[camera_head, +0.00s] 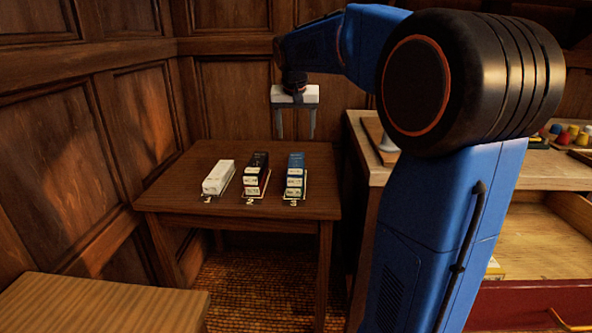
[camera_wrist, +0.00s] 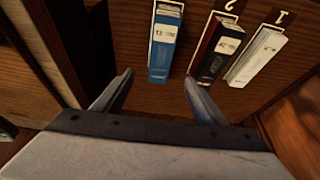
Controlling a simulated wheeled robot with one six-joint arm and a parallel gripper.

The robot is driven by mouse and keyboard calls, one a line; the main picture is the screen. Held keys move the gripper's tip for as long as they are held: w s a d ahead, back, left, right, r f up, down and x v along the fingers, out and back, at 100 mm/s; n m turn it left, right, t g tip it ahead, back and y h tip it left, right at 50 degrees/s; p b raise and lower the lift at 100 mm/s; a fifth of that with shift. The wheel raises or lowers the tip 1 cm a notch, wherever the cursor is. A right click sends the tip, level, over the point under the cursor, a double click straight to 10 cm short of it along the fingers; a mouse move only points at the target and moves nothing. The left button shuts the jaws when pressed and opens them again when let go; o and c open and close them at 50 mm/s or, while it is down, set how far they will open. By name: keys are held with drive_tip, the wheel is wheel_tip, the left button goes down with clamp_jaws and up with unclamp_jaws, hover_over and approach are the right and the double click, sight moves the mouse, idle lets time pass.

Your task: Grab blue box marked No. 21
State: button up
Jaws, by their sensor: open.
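A blue box (camera_head: 296,162) with white labels lies at the right of a row on the small wooden table. In the wrist view, the blue box (camera_wrist: 160,58) is at top centre, beyond and between my open fingers. Its label is too small to read surely; I cannot confirm No. 21. My gripper (camera_head: 296,124) hangs fingers down over the table's far side, open and empty. Its fingers also show in the wrist view (camera_wrist: 158,80), apart from the box.
A black and red box (camera_head: 257,165) lies beside the blue one, with a white box (camera_head: 218,176) further left. Numbered tags sit at the row's ends. The wooden table (camera_head: 175,195) has bare space around them. A cabinet (camera_head: 372,178) with an open drawer (camera_head: 540,245) stands right.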

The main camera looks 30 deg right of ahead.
hover_over(296, 163)
drive_tip(key=s, duration=0.1)
drive_tip(key=f, duration=0.9)
drive_tip(key=shift+s+a, duration=0.2)
drive_tip(key=shift+a, duration=0.15)
drive_tip(key=shift+s+a+x, duration=0.15)
drive_tip(key=shift+x, duration=1.15)
drive_tip(key=shift+s+a+x, duration=0.15)
drive_tip(key=shift+x, duration=1.2)
drive_tip(key=shift+f, duration=0.15)
drive_tip(key=c, duration=1.3)
